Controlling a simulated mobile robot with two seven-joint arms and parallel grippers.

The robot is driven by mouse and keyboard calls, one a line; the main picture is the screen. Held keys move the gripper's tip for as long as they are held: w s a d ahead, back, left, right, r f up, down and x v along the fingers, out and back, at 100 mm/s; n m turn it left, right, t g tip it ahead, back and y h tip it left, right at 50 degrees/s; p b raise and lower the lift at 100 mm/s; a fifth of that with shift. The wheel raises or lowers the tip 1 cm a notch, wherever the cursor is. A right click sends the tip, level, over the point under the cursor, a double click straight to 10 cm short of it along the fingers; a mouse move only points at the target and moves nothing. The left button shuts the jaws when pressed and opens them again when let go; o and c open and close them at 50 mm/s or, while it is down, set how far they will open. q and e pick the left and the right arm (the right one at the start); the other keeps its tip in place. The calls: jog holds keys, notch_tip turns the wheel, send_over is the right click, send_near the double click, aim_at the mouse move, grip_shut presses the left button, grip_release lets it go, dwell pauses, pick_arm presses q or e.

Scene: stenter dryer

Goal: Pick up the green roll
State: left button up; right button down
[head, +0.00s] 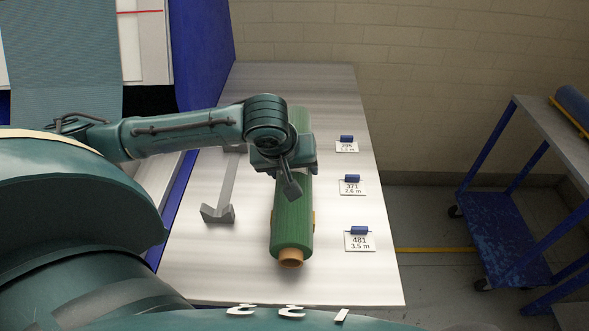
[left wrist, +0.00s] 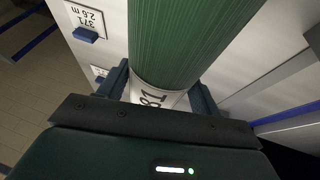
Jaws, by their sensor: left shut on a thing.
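The green roll (head: 292,222) lies lengthwise on the white table, with its brown core end toward me in the head view. My left gripper (head: 290,185) is over the middle of the roll and shut on it. In the left wrist view the green roll (left wrist: 185,40) runs between the two fingers of my left gripper (left wrist: 163,92), one on each side. A white label with partly hidden digits shows on the roll there. Part of the roll is hidden under my gripper. My right gripper is not in view.
The white table (head: 345,275) carries a grey bracket (head: 222,205) left of the roll. Number cards with blue clips, such as the 481 card (head: 359,240), stand in a row on the right. A blue cart (head: 505,230) with a blue roll on top stands farther right.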

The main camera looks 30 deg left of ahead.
pick_arm(q)
jog(key=c, duration=0.4)
jog(key=shift+r, duration=0.1)
jog(key=shift+c, duration=0.4)
